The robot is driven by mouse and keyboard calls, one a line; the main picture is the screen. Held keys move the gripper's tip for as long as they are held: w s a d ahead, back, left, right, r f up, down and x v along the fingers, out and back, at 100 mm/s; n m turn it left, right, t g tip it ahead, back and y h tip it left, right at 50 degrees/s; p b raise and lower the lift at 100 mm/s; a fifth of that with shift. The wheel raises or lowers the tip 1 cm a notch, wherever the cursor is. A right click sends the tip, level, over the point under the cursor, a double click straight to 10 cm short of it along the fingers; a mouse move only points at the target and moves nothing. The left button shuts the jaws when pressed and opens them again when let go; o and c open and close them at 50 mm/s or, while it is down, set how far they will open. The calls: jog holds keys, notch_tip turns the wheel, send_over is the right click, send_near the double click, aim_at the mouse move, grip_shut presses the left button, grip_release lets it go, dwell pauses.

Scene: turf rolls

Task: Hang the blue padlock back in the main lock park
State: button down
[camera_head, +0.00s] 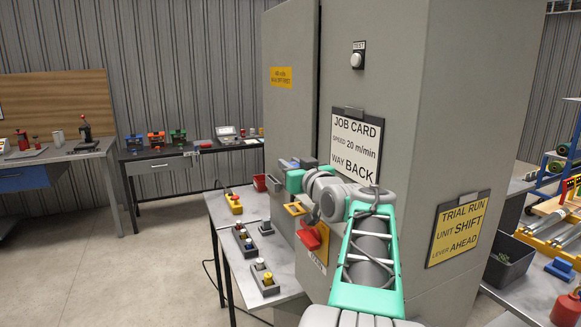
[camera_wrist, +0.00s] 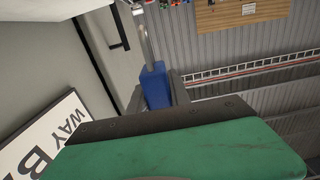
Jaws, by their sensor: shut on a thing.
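The blue padlock (camera_wrist: 155,86) is between the fingers of my gripper (camera_wrist: 157,98) in the wrist view, its metal shackle pointing up in that picture. My gripper is shut on the padlock's body and holds it clear of any surface I can see. In the head view my gripper (camera_head: 298,165) is beside the grey cabinet (camera_head: 400,110), left of the job card; a little of the blue padlock (camera_head: 309,162) shows there. Below it on the cabinet are a yellow part (camera_head: 294,209) and a red switch handle (camera_head: 313,236). I cannot tell which part is the main lock park.
A job card (camera_head: 356,142) hangs close right of my gripper. A side table (camera_head: 222,208) at lower left carries a yellow pendant (camera_head: 233,203) and button boxes (camera_head: 244,242). A trial run card (camera_head: 458,229) is on the cabinet's right face. Open floor lies left.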

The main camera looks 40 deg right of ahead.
aim_at(291, 205)
jog(key=shift+f+b, duration=1.05)
jog(key=shift+f, duration=0.35)
jog(key=shift+b, duration=1.05)
dwell(0.5)
jog(key=shift+f+b, duration=2.5)
jog(key=shift+b, duration=0.1)
jog(key=c, duration=1.1)
grip_release()
jog(key=shift+s, duration=0.15)
jog(key=b+v, duration=0.1)
jog(key=v, duration=0.6)
jog(key=shift+s+a+b, duration=0.2)
jog(key=shift+s+b, duration=0.1)
jog(key=shift+b, duration=0.05)
